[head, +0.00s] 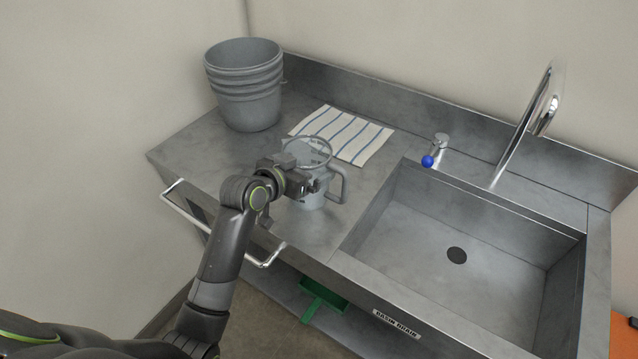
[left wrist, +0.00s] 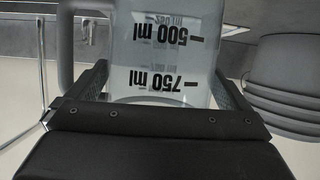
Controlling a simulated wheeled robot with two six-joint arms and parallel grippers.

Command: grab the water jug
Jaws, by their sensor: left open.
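The water jug (head: 312,199) is a clear grey measuring jug with a round rim. It stands upright on the steel counter, left of the sink, its handle (head: 340,184) towards the right. My left gripper (head: 308,182) is at the jug's upper near side and hides part of it. In the left wrist view the jug (left wrist: 160,50) fills the space between the two open fingers (left wrist: 160,85), with 500 ml and 750 ml marks showing upside down. Whether the fingers touch its wall I cannot tell. My right gripper is not in view.
A striped towel (head: 342,134) lies behind the jug. The sink (head: 450,255) with a tall faucet (head: 530,115) is on the right. A towel rail (head: 215,238) runs along the near left edge.

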